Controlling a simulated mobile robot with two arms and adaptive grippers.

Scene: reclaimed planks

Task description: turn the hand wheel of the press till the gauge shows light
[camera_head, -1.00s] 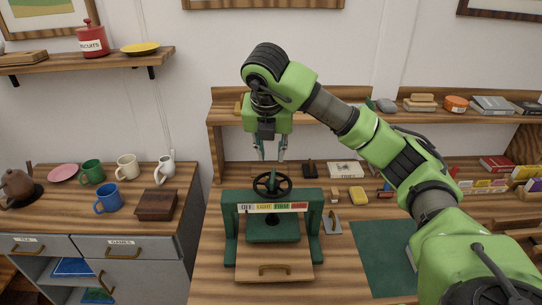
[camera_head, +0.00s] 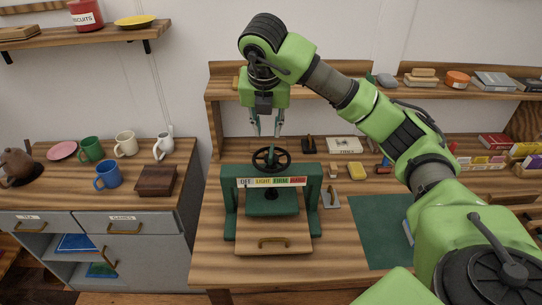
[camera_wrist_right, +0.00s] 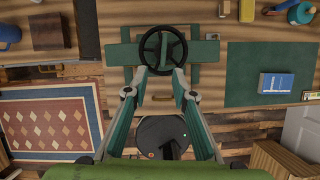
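The press is a green frame (camera_head: 312,212) on the wooden bench. Its dark hand wheel (camera_head: 271,158) lies flat on top, and it also shows in the right wrist view (camera_wrist_right: 163,50). The gauge strip (camera_head: 271,182) on the front beam reads OFF, LIGHT, FIRM and a red section at the right. I cannot make out a pointer on it. My right gripper (camera_head: 267,132) points down, open and empty, just above the wheel and apart from it. In the right wrist view its fingertips (camera_wrist_right: 159,73) straddle the near part of the wheel. My left gripper is not in view.
A green mat (camera_head: 380,232) lies right of the press, with a yellow block (camera_head: 357,171) and small items behind. A wooden shelf (camera_head: 228,115) runs along the wall behind my gripper. A cabinet with mugs and a wooden box (camera_head: 156,181) stands left.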

